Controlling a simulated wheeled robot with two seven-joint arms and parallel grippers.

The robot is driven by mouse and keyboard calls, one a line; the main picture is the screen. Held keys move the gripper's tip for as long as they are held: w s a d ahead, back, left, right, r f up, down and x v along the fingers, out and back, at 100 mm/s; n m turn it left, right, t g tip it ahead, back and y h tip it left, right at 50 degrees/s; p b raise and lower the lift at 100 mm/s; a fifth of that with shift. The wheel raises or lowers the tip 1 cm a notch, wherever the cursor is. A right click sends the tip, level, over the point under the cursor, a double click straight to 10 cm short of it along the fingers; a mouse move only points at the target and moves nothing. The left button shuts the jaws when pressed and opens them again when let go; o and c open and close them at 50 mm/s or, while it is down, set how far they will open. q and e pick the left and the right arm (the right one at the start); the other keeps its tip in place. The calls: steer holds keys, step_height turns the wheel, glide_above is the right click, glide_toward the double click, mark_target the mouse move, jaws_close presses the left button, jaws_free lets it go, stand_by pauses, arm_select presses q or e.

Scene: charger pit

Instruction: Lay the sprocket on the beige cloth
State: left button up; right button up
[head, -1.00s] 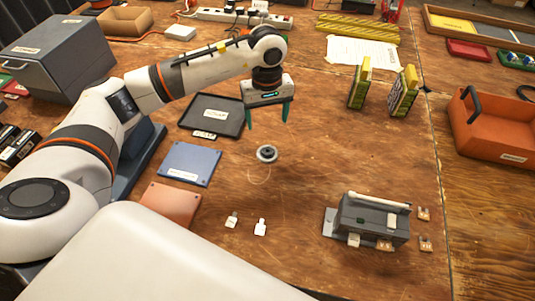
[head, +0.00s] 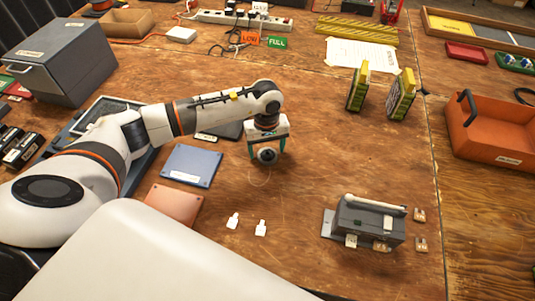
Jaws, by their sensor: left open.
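The sprocket (head: 267,156), a small dark grey ring with a hub, lies on the wooden table. My left gripper (head: 266,151) is down over it, open, with one teal finger on each side; I cannot tell whether the fingers touch it. I make out no clearly beige cloth. My right gripper is out of view.
A grey device (head: 370,220) stands at the right front, and two small white tags (head: 261,228) lie in front of the sprocket. Two yellow-green upright packs (head: 358,88) and an orange bin (head: 490,130) are to the right.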

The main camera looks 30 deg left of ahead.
mark_target(267, 150)
arm_select(q)
steer(key=c, duration=1.2)
step_height(267, 150, up, 10)
steer(key=f+b, duration=0.1)
steer(key=s+d+r+m+p, duration=0.1)
steer(key=s+d+r+m, duration=0.1)
steer(key=s+m, duration=0.1)
steer(key=s+d+r+m, duration=0.2)
steer(key=s+d+m, duration=0.1)
steer(key=s, duration=0.2)
steer(key=s+d+r+m+p, duration=0.1)
steer(key=s+d+r+m, duration=0.1)
steer(key=s, duration=0.3)
steer(key=shift+d+r+m+p, duration=0.15)
steer(key=shift+r+m+p, duration=0.15)
steer(key=shift+r+m, duration=0.15)
